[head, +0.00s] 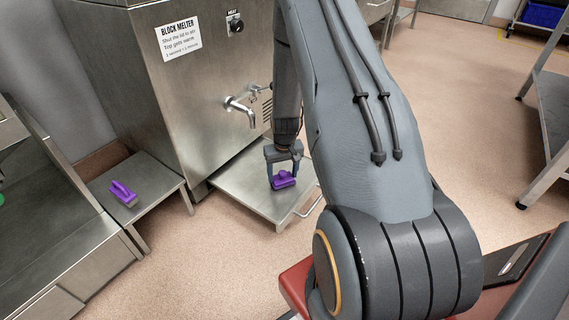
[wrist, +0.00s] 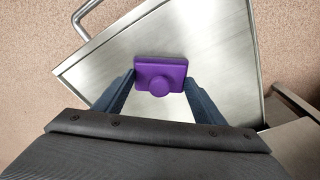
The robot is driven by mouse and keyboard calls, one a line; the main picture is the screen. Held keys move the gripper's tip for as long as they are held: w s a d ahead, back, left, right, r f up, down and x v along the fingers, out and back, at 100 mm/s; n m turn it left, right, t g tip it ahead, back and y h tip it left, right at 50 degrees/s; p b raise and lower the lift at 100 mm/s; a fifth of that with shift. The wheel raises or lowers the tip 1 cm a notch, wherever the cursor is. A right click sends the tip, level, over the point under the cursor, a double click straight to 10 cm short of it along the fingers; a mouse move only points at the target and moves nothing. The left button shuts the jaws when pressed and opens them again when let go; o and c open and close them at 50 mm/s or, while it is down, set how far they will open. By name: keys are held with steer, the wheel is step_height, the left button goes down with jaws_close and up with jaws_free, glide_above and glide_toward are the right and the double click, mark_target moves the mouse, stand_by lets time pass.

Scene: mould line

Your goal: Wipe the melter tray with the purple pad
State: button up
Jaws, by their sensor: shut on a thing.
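The purple pad (wrist: 174,70) has a round knob on top, seen in the wrist view. My gripper (wrist: 158,84) has its two fingers closed on either side of it. In the head view my gripper (head: 283,172) points down with the purple pad (head: 284,181) between its fingertips, over the melter tray (head: 232,180). The tray is a bare metal plate below the melter's tap, with a handle at its front right. The pad is at or just above the tray; I cannot tell whether it touches. My arm hides part of the tray's back right.
The block melter (head: 190,100) stands behind the tray, with its tap (head: 240,108) sticking out left of my gripper. A metal rack (head: 550,120) stands at the right. Open floor lies between.

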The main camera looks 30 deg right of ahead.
mark_target(277, 183)
steer(key=shift+w+d, duration=0.2)
steer(key=shift+d, duration=0.2)
steer(key=shift+s+p, duration=0.15)
steer(key=shift+p, duration=0.4)
steer(key=shift+s+a, duration=0.2)
steer(key=shift+a, duration=0.05)
steer(key=a, duration=0.2)
steer(key=s+a+p, duration=0.1)
steer(key=shift+a, duration=0.35)
steer(key=shift+r+p, duration=0.25)
steer(key=shift+p, duration=0.35)
steer(key=shift+r+p, duration=0.35)
steer(key=shift+r, duration=0.55)
steer(key=shift+d+r+p, duration=0.2)
steer(key=shift+r+p, duration=0.35)
steer(key=shift+r, duration=0.15)
steer(key=shift+r+p, duration=1.6)
steer(key=shift+r, duration=0.5)
